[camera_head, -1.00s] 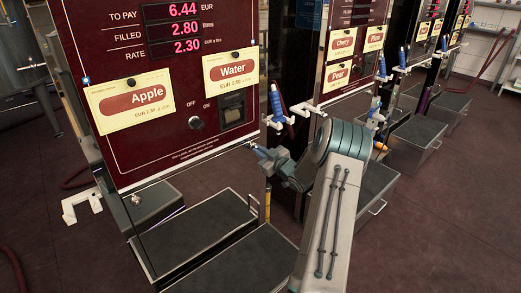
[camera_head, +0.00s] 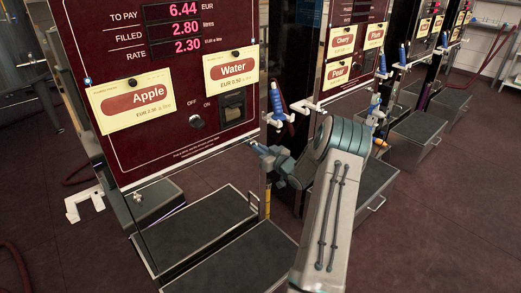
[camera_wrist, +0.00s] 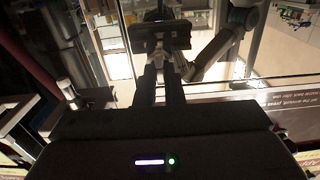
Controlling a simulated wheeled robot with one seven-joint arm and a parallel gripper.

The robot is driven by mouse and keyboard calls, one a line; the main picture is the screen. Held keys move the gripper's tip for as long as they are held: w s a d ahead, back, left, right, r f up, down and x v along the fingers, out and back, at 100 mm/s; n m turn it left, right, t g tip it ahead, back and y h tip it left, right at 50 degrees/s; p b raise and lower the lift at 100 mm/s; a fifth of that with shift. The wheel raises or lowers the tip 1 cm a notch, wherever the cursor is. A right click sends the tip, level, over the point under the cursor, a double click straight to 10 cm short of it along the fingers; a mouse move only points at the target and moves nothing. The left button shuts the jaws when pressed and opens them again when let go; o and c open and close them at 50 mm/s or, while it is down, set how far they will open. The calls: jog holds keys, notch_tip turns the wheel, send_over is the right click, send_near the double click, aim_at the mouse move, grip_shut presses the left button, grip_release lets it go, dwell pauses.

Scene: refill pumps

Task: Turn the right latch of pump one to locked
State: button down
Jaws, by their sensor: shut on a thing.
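Pump one has a dark red front panel (camera_head: 150,60) with Apple and Water labels, at the left of the head view. My gripper (camera_head: 258,149) is at the panel's lower right edge, reaching in from the right. In the wrist view my gripper (camera_wrist: 161,62) has its two dark fingers close together on a small part. This fits the right latch, but the fingers and wrist hide most of it. The latch's angle cannot be read in either view.
A blue-handled tap (camera_head: 276,103) stands just right of the panel, close above my wrist. A black-topped step (camera_head: 235,262) lies below the pump. More pumps with taps and steps line up to the right. The floor at right (camera_head: 440,220) is clear.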

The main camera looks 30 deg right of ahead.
jog(key=c, duration=1.5)
grip_release()
jog(key=shift+c, duration=0.2)
jog(key=s+d, duration=0.2)
jog(key=s, duration=1.1)
jog(key=shift+s+p, duration=0.35)
jog(key=shift+p, duration=0.1)
